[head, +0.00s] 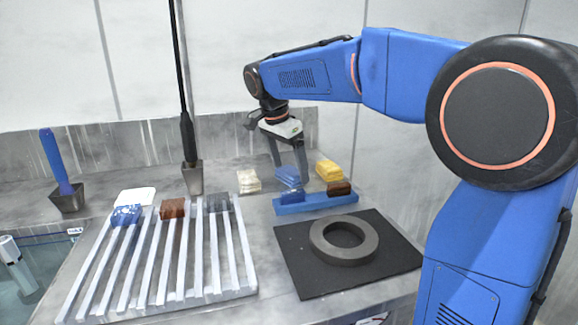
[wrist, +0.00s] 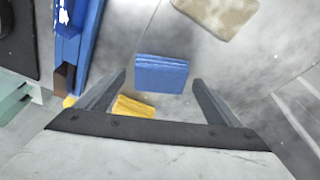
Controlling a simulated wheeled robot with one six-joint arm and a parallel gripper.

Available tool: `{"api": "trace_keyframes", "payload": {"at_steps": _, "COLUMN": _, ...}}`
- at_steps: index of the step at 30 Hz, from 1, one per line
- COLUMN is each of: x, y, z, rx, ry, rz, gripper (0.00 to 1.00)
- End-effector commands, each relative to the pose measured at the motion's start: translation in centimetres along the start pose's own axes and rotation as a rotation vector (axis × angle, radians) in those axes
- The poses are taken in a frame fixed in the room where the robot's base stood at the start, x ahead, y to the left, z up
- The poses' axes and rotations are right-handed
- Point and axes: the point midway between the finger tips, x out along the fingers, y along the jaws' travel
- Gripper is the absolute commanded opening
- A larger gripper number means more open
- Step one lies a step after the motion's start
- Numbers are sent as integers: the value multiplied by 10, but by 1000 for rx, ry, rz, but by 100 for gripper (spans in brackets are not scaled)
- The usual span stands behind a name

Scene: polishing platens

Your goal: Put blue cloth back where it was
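The folded blue cloth (head: 287,175) lies on the grey bench behind the blue tray. My gripper (head: 291,171) is above it, pointing down, with its fingers apart. In the wrist view the blue cloth (wrist: 162,75) shows between the spread fingertips (wrist: 160,78), with a gap on each side. The gripper looks open and empty. How high the fingertips are above the cloth is hard to tell.
Cream cloth (head: 248,182) lies left and yellow cloth (head: 328,170) right of the blue one. In front, a blue tray (head: 315,204) carries a brown block (head: 340,188). A slatted rack (head: 150,290) and a dark mat with a grey ring (head: 344,241) are nearer.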

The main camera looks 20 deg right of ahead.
Motion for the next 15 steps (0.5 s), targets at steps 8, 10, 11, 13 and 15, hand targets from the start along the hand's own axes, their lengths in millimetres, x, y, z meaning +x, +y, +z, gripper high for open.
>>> {"api": "trace_keyframes", "payload": {"at_steps": 8, "x": -4, "y": 0, "z": -1, "rx": 0, "ry": 0, "rz": -1, "gripper": 87}}
{"api": "trace_keyframes", "payload": {"at_steps": 10, "x": -11, "y": 0, "z": -1, "rx": -1, "ry": 0, "rz": -1, "gripper": 87}}
{"api": "trace_keyframes", "payload": {"at_steps": 11, "x": -15, "y": 0, "z": -1, "rx": -1, "ry": 0, "rz": -2, "gripper": 87}}
{"api": "trace_keyframes", "payload": {"at_steps": 13, "x": -26, "y": -1, "z": 0, "rx": -1, "ry": 0, "rz": -3, "gripper": 87}}
{"api": "trace_keyframes", "payload": {"at_steps": 15, "x": -39, "y": -1, "z": -1, "rx": -1, "ry": 0, "rz": -4, "gripper": 87}}
